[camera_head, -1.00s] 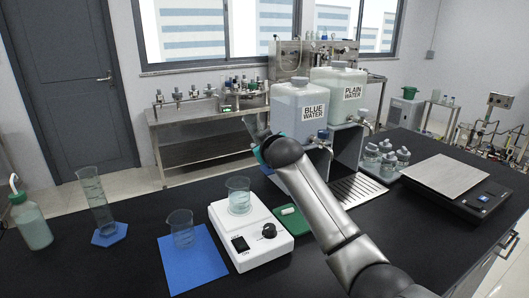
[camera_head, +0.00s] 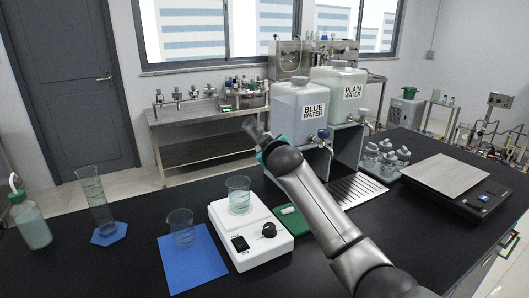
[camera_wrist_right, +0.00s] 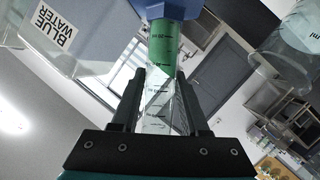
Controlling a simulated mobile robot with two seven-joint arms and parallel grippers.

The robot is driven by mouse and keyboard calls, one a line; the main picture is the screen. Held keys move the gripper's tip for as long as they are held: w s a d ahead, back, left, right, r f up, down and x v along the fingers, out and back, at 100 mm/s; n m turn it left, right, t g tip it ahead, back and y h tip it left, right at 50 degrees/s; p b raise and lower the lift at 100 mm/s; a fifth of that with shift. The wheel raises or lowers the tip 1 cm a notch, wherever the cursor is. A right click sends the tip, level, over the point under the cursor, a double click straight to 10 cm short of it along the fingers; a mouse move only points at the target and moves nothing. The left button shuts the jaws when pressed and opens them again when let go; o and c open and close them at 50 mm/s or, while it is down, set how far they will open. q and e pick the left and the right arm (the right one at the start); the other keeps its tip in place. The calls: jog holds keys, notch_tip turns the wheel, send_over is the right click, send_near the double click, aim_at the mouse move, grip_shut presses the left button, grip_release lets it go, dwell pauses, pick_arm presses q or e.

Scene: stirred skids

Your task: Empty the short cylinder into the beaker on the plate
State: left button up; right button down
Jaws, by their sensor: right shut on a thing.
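The short cylinder (camera_wrist_right: 161,93) is clear and graduated. It is between the two fingers of my right gripper (camera_wrist_right: 160,100), which is shut on it. In the wrist view its blue foot (camera_wrist_right: 168,9) is at the top and the part below looks green. In the head view the cylinder (camera_head: 253,128) is tilted, behind and above the plate, partly hidden by my arm. The beaker (camera_head: 239,197) stands upright on the white stirrer plate (camera_head: 255,238) with clear liquid in it. My left gripper is out of view.
A second beaker (camera_head: 181,229) stands on a blue mat (camera_head: 192,268). A tall cylinder (camera_head: 93,192) and a wash bottle (camera_head: 31,222) stand at left. A green tray (camera_head: 294,224) with a white bar lies right of the plate. Water tanks (camera_head: 299,112) stand behind.

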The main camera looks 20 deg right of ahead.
dwell(0.3)
jog(key=shift+d+f+n, duration=0.1)
jog(key=shift+d+n, duration=0.15)
jog(key=shift+n, duration=0.25)
jog(key=shift+h, duration=0.3)
jog(key=shift+w+d+f+n+t+b, duration=0.15)
jog(key=shift+d+n+t+b, duration=0.1)
jog(key=shift+n+t+b, duration=0.15)
jog(key=shift+f, duration=0.1)
jog(key=shift+d+f+n+b, duration=0.2)
jog(key=shift+n+b, duration=0.15)
jog(key=shift+n, duration=0.05)
jog(key=shift+d+f+n+h+b, duration=0.15)
jog(key=shift+f+n+h+b, duration=0.25)
jog(key=shift+b, duration=0.1)
